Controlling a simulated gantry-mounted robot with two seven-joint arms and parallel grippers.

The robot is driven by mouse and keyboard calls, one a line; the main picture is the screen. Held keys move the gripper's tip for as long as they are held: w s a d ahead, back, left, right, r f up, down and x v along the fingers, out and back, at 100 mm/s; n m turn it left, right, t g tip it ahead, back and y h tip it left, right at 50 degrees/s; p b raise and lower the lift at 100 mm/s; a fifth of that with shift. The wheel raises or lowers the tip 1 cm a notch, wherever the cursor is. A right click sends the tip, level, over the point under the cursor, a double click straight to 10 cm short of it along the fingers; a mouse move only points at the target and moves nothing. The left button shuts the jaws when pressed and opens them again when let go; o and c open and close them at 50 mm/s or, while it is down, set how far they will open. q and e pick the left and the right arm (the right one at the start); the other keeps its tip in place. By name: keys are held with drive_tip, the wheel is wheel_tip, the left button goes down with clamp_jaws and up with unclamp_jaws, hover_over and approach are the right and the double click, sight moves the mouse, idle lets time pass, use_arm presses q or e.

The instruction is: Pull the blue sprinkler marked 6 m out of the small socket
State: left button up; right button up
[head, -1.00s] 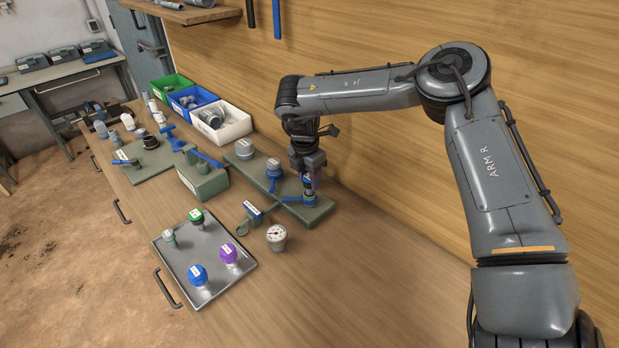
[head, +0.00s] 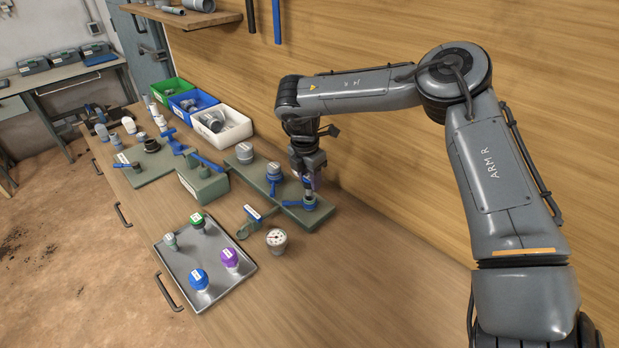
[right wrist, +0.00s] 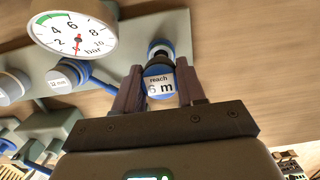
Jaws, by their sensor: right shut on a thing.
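The blue sprinkler (right wrist: 160,86) has a white label reading "reach 6 m" in the right wrist view. My right gripper (right wrist: 160,92) is shut on it, one finger on each side. In the head view my right gripper (head: 309,182) points down over the small socket (head: 310,203), a blue-collared fitting at the near end of the green manifold plate (head: 292,207). The sprinkler is mostly covered by the fingers there. The socket (right wrist: 160,47) also shows just beyond the sprinkler in the wrist view. I cannot tell if the sprinkler's lower end is clear of it. My left gripper is not in view.
Other fittings (head: 245,152) stand on the same plate. A pressure gauge (head: 277,239) and a blue-handled valve (head: 258,213) are beside it. A metal tray (head: 222,285) holds several sprinklers. Bins (head: 236,137) stand along the wooden wall. The bench front right is clear.

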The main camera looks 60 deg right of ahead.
drive_tip(key=shift+r, duration=0.3)
drive_tip(key=shift+r+p, duration=0.6)
drive_tip(key=shift+r, duration=0.1)
drive_tip(key=shift+r+p, duration=1.3)
drive_tip(key=shift+r, duration=0.65)
